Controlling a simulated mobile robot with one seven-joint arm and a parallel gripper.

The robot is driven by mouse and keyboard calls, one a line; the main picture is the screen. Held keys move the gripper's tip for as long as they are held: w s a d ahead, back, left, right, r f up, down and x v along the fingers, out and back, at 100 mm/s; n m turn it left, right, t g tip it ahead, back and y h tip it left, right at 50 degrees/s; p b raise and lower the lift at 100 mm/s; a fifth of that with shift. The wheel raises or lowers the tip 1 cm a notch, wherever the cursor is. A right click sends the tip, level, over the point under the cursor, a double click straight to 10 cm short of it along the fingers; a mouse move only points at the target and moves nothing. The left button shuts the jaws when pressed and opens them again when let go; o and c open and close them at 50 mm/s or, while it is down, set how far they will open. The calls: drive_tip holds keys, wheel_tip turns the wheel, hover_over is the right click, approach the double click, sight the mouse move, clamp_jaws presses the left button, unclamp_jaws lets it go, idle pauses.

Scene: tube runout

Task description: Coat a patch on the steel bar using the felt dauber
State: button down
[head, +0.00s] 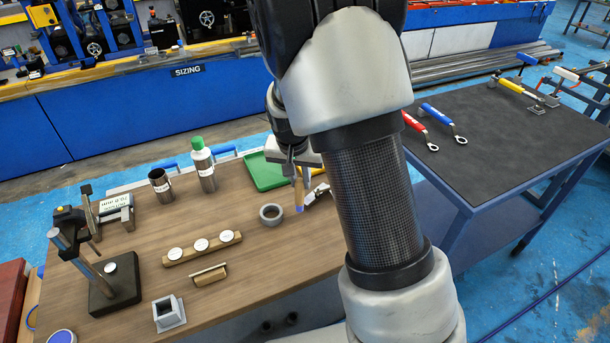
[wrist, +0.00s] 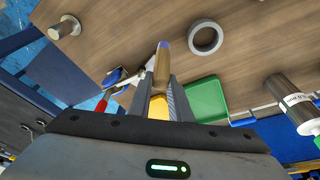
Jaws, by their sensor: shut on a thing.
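My gripper (head: 298,172) is shut on the felt dauber (head: 299,195), a slim tan stick with a blue-violet tip. It is held tip down over the table, right of the grey ring. In the wrist view the dauber (wrist: 162,68) sticks out between the two fingers (wrist: 161,95), its tip near the ring; I cannot tell whether the tip touches anything. A short steel cylinder (wrist: 65,27) is in the upper left of the wrist view, apart from the dauber. It may be the steel bar; my arm hides that area in the head view.
Close to the dauber are the grey ring (head: 261,214), green tray (head: 268,171) and a silver tool (head: 318,193). Left stand a dark cup (head: 160,186), green-capped bottle (head: 203,172), disc-topped wooden strip (head: 184,254) and black-based stand (head: 115,290). A dark bench (head: 490,130) is right.

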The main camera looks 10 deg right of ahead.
drive_tip(key=shift+a+r+p, duration=0.1)
drive_tip(key=shift+r+p, duration=2)
drive_tip(key=shift+r, duration=0.9)
drive_tip(key=shift+r+p, duration=1.05)
drive_tip(key=shift+r, duration=0.5)
